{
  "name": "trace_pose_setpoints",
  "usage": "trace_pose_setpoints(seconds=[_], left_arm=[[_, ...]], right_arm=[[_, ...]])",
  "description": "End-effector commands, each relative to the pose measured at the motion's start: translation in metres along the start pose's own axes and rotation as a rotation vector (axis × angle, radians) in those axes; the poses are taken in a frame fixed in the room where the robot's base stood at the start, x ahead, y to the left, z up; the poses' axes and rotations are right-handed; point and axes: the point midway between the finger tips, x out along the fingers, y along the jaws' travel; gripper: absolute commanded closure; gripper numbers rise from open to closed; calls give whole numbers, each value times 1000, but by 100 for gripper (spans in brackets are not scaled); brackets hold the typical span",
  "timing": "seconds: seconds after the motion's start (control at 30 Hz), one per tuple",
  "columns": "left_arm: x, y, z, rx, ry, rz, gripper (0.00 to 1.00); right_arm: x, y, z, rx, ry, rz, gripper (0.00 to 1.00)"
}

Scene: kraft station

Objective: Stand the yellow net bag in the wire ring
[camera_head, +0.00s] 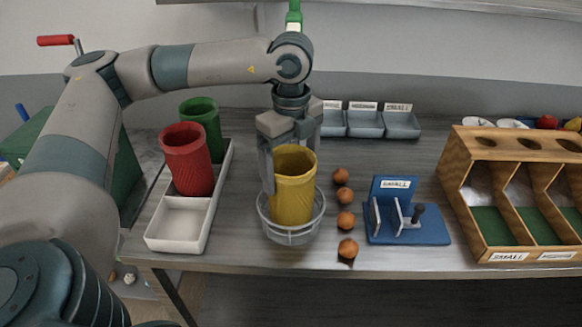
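The yellow net bag (292,188) is upright, with a slight lean, and its lower part is inside the wire ring (291,236). The ring's wires pass around the bag near the table's front edge. My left gripper (291,160) comes down from above with a finger on either side of the bag. The left finger lies against the bag's left wall, and the right finger is partly hidden behind its rim. The gripper appears shut on the bag. The bag's underside is hard to make out. My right gripper is not in view.
A white tray (176,228) at left holds a red bag (187,160) and a green bag (202,126). Several brown balls (346,221) line up right of the ring. A blue fixture (405,232) and a wooden sorter (510,147) stand further right. Grey bins (365,125) are behind.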

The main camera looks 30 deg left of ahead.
Motion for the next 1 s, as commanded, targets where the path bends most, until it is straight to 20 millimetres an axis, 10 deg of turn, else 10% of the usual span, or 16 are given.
trace_pose_setpoints(seconds=[0.07, 0.1, 0.17, 0.87, 1.0], left_arm=[[1, 0, 0, 0, 0, 0, 48], [1, 0, 0, 0, 0, 0, 10], [0, 0, 0, 0, 0, 0, 0], [-13, -1, 0, 0, 0, -4, 0], [-35, -1, 0, -1, 0, -4, 0]], right_arm=[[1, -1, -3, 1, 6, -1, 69], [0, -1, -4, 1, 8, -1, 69], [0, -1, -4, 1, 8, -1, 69], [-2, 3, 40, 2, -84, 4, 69], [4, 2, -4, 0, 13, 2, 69]])
